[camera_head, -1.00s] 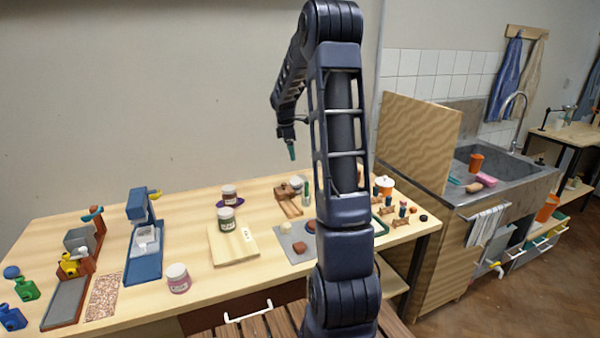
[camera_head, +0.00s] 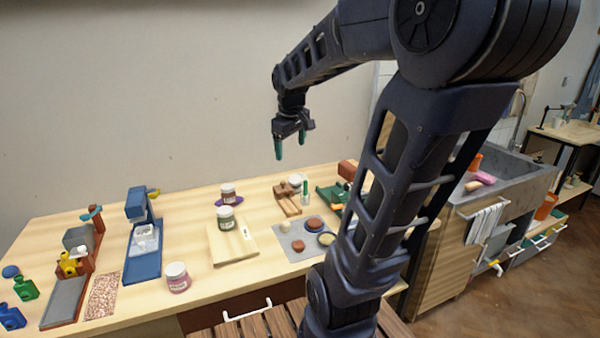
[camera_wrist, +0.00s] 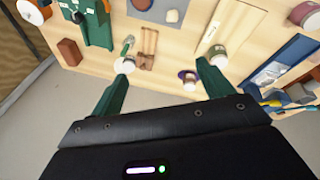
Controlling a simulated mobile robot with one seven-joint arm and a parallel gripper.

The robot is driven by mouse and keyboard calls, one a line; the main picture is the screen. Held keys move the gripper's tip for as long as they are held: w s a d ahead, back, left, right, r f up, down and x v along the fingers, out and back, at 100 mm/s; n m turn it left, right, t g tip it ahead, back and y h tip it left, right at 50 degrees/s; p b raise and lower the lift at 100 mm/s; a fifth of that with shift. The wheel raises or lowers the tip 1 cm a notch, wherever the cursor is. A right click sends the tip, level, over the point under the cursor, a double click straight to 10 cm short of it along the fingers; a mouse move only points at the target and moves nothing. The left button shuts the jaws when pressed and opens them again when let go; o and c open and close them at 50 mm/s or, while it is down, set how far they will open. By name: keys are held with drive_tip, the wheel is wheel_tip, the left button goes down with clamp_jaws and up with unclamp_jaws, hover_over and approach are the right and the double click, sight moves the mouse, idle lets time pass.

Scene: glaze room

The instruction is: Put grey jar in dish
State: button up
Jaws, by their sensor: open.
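Several lidded jars stand on the wooden table; none is plainly grey, so I cannot tell which is the grey jar. A white-lidded jar (camera_head: 295,181) stands at the back by a wooden rack; it also shows near the left fingertip in the wrist view (camera_wrist: 124,66). A jar with a reddish label (camera_head: 228,196) stands on a purple dish (camera_head: 239,202), seen also in the wrist view (camera_wrist: 181,74). My gripper (camera_head: 290,144) is open and empty, above the table's back edge, apart from everything.
A pink-labelled jar (camera_head: 177,280) stands at the front. A blue machine (camera_head: 140,240) is at the left, a wooden rack (camera_head: 287,204) at the back. A grey mat (camera_head: 297,247) holds small round pieces and a shallow yellowish dish (camera_head: 326,239).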

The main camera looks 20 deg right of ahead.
drive_tip(key=s+a+f+m, duration=0.1)
drive_tip(key=s+m, duration=0.1)
drive_tip(key=s, duration=0.4)
drive_tip(key=s+a+f+m+t+y, duration=0.1)
drive_tip(key=s+m, duration=0.2)
drive_tip(key=s, duration=0.4)
drive_tip(key=shift+s+a+f, duration=0.2)
drive_tip(key=shift+a, duration=0.15)
idle(1.0)
drive_tip(key=c, duration=0.3)
drive_tip(key=shift+c, duration=0.2)
